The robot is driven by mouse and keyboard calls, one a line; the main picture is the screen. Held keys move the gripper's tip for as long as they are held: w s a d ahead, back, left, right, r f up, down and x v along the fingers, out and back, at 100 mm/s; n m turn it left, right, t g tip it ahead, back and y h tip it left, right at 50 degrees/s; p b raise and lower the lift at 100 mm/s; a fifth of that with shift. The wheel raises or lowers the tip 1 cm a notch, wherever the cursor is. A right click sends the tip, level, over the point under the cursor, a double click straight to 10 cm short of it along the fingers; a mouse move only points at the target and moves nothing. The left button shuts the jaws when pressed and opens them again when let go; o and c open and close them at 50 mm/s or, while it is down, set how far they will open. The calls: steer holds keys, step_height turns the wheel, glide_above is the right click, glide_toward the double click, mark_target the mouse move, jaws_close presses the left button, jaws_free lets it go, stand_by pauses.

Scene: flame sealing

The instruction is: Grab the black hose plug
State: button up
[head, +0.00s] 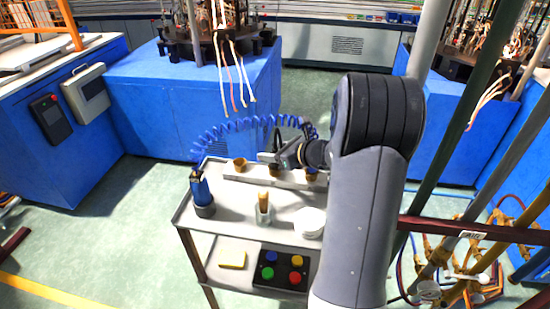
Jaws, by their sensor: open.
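A blue coiled hose (240,124) arches over the back of a small metal cart. Its left end comes down by a blue cylinder with a dark grey base (203,196), upright on the cart's left side. Its right end passes behind my wrist. I cannot single out the black hose plug with certainty; dark parts by my wrist blend together. My gripper (276,154) is open, above the cart's back part and pointing left. Its fingertips are small and partly unclear, and I see nothing held in it. My arm hides the cart's right side.
The cart top (235,214) also bears brown cups (240,165) in a rack, a clear holder with a tan piece (264,208) and a white round container (309,222). A button box (284,272) sits below. Blue machines (155,115) and right-hand pipes (480,120) surround it.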

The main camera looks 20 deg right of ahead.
steer(key=shift+w+a+f, duration=0.25)
steer(key=shift+w+a, duration=0.05)
steer(key=shift+w, duration=0.2)
steer(key=c, duration=1)
